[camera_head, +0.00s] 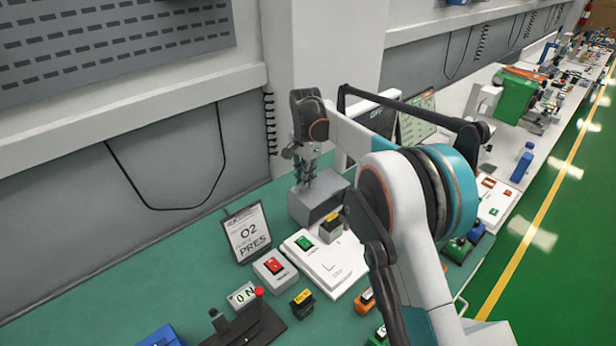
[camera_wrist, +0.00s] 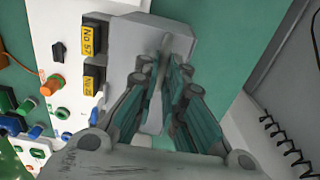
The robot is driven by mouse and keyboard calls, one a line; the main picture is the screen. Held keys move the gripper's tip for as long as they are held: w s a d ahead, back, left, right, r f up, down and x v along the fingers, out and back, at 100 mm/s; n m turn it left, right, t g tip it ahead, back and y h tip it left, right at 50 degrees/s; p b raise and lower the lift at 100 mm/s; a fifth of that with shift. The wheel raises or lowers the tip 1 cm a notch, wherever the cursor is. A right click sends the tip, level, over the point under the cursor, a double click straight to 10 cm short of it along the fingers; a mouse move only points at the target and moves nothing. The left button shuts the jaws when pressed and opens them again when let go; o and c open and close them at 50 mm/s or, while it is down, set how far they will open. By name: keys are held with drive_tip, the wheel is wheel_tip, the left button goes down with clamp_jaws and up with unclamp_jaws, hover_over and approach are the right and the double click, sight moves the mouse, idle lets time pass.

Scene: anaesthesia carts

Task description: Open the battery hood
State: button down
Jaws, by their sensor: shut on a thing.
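The battery hood appears to be the grey box (camera_head: 306,209) on the green bench, below my gripper in the head view. In the wrist view its grey body (camera_wrist: 124,45) lies beyond the fingers, with a thin upright ridge between them. My gripper (camera_head: 307,178) points down at the top of the box. In the wrist view my gripper (camera_wrist: 167,80) has a finger on each side of the ridge and is shut on it. The exact finger contact is partly hidden. The box looks seated on the bench; I cannot tell whether it is raised.
A white panel (camera_head: 330,262) with a green switch lies in front of the box. A red-switch box (camera_head: 274,267) and an O2 PRES sign (camera_head: 247,233) stand to the left. A dark screen (camera_head: 383,119) stands behind my arm. The wall is close behind.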

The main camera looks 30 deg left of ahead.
drive_tip(key=shift+w+a+f, duration=0.1)
drive_tip(key=shift+a, duration=0.2)
drive_tip(key=c, duration=1.7)
unclamp_jaws()
wheel_tip(320, 180, up, 12)
